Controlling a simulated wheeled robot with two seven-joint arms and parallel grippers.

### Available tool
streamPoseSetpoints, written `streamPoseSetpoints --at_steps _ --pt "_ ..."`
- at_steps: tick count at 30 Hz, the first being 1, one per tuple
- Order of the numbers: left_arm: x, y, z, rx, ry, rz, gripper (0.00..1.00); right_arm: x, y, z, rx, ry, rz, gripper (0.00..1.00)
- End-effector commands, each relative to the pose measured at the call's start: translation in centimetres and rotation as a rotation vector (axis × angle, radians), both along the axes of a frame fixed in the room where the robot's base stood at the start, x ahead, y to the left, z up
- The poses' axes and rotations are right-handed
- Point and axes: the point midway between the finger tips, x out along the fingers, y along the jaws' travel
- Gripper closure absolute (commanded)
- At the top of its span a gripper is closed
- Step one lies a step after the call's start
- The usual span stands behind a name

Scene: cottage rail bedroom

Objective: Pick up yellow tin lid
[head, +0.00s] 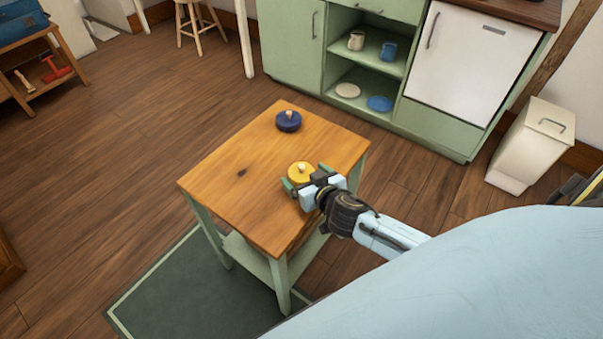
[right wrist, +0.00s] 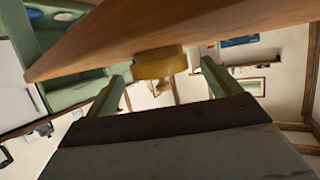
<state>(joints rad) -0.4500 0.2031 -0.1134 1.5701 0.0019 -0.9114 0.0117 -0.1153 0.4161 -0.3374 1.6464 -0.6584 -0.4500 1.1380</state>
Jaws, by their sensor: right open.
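The yellow tin lid (head: 300,174), with a pale knob on top, lies on the wooden tabletop near its right edge. My right gripper (head: 304,179) is open at the lid, its green fingers on either side of it. In the right wrist view, which looks upside down, the lid (right wrist: 157,65) sits against the tabletop (right wrist: 210,28), in the gap between the fingertips of my gripper (right wrist: 165,78). I cannot tell whether either finger touches it. My left gripper is not in view.
A dark blue lid (head: 288,122) with a pale knob sits at the table's far end. The rest of the tabletop (head: 232,190) is clear. A green cabinet (head: 291,45) with mugs and plates stands behind, and a cream bin (head: 527,147) at the right.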

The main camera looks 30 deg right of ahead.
Motion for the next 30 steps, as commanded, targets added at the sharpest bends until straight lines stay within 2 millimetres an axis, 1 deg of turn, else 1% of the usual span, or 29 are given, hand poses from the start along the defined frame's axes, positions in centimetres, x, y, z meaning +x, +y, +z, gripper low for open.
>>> streamPoseSetpoints --at_steps 3,10,11,21,22,30 --pt "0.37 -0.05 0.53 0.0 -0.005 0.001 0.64 0.81 -0.08 -0.34 -0.001 -0.001 -0.001 0.11" --pt "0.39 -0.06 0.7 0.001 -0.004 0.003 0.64 0.88 -0.08 -0.35 0.0 0.001 -0.001 0.11" --pt "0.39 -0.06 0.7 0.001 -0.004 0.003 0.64 0.88 -0.08 -0.35 0.0 0.0 0.0 0.12" --pt "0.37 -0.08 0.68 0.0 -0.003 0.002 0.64 0.86 -0.07 -0.35 0.0 0.0 0.0 0.57" --pt "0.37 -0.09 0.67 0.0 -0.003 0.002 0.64 0.86 -0.07 -0.34 0.0 0.0 0.0 0.58" --pt "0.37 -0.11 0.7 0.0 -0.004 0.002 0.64 0.86 -0.06 -0.26 0.0 0.0 0.0 0.59"
